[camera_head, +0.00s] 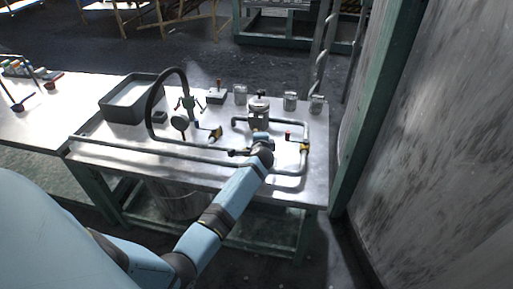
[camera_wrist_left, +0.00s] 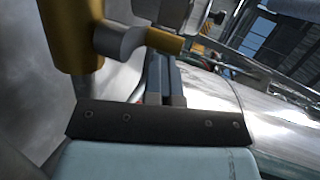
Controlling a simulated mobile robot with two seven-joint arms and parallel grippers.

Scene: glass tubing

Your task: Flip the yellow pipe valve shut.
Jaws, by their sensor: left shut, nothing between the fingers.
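A yellow pipe valve shows large and close in the left wrist view, with a yellow body (camera_wrist_left: 72,35), a grey stem (camera_wrist_left: 120,42) and a yellow-ended handle (camera_wrist_left: 165,41). In the head view two small yellow fittings sit on the tubing, one left of my gripper (camera_head: 215,133) and one to its right (camera_head: 304,147); I cannot tell which is the valve in the wrist view. My left gripper (camera_wrist_left: 165,62) is shut and empty, its fingertips close to the handle end. Whether they touch it I cannot tell. In the head view my wrist hides part of the tubing. My right gripper is out of view.
The metal table (camera_head: 110,150) carries bent grey pipes, a black hose (camera_head: 152,108), a dark tray (camera_head: 130,100) and several metal canisters at the back. A green post (camera_head: 372,115) and grey wall (camera_head: 440,140) stand close on the right.

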